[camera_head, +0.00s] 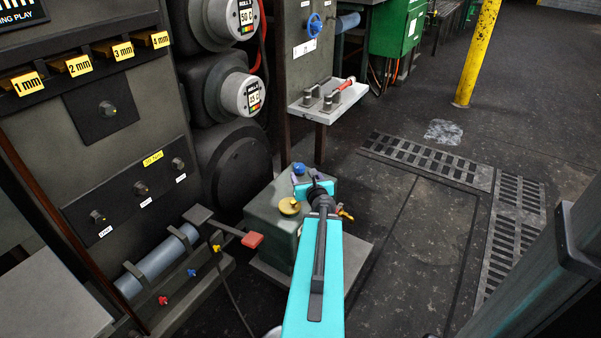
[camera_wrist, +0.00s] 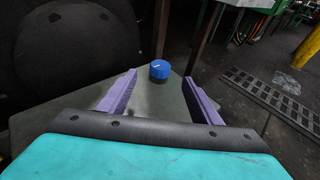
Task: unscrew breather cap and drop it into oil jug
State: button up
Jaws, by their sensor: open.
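A blue round cap (camera_head: 298,168) with a white mark stands at the far end of a green-grey box (camera_head: 262,222). A yellow round cap (camera_head: 290,206) sits nearer on the same box; no label shows which is the breather cap. My gripper (camera_head: 312,182) is over the box, beside the caps. In the wrist view, my gripper (camera_wrist: 159,78) has its purple fingers wide apart and empty. The blue cap (camera_wrist: 160,70) shows between and slightly beyond the fingertips, apart from both. I cannot make out an oil jug in either view.
A brass-coloured valve (camera_head: 345,213) is on the box's right side. A grey shelf (camera_head: 310,112) with a red-handled tool stands behind it. The control panel (camera_head: 95,150) and a red pedal (camera_head: 252,240) are at left. The floor right of the box is open, with drain grates (camera_head: 425,160).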

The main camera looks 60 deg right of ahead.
aim_at(300, 167)
jog(key=shift+w+d+f+b, duration=0.3)
jog(key=shift+d+b, duration=0.1)
jog(key=shift+b, duration=0.65)
jog(key=shift+b+x, duration=0.65)
jog(key=shift+x, duration=3.4)
jog(key=shift+r, duration=0.1)
jog(key=c, duration=1.1)
jog(key=shift+c, duration=0.2)
jog(key=shift+d+n+y+b, duration=0.1)
jog(key=shift+n+y+b, duration=0.2)
